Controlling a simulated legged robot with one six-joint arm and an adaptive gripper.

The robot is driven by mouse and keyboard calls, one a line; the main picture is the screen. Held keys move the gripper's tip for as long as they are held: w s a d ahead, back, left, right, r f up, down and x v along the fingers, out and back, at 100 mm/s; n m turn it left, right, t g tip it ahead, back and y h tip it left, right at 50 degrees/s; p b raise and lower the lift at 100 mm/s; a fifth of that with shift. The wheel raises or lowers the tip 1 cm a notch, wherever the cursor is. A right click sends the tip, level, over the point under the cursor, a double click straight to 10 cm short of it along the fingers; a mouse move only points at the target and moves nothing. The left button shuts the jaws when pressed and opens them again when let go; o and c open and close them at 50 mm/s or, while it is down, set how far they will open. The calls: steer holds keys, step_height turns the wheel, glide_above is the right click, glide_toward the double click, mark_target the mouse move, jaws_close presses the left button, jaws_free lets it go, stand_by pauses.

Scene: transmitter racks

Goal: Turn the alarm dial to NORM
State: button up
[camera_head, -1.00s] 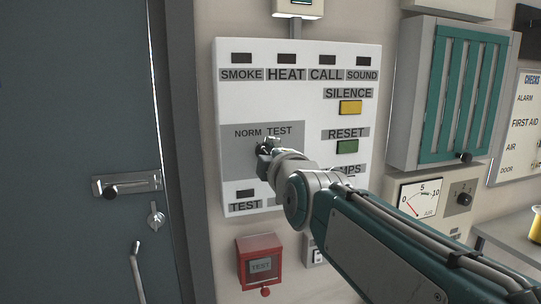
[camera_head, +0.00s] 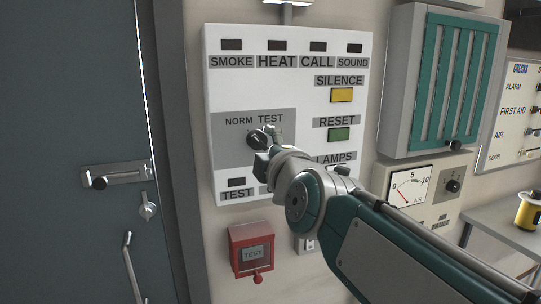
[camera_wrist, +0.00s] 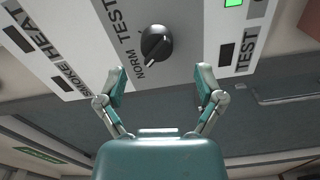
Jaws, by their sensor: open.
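The alarm dial (camera_head: 257,138) is a round black knob on the grey patch of the white alarm panel (camera_head: 226,102), under the words NORM and TEST. In the wrist view the dial (camera_wrist: 157,43) shows whole, with a pale pointer line slanting down-left toward the NORM end of the lettering. My gripper (camera_wrist: 160,82) is open and empty, its two fingers spread with a wide gap, and the dial lies beyond the gap. In the head view my gripper (camera_head: 267,144) is just right of the dial and partly overlaps it. I see no contact.
A lit green lamp (camera_wrist: 234,3) shows on the panel in the wrist view. Yellow SILENCE (camera_head: 342,95) and green RESET (camera_head: 339,134) buttons are close by. A grey door (camera_head: 70,150) stands left, a teal-slatted cabinet (camera_head: 450,85) right.

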steer(key=shift+v, duration=1.4)
steer(key=shift+f, duration=0.1)
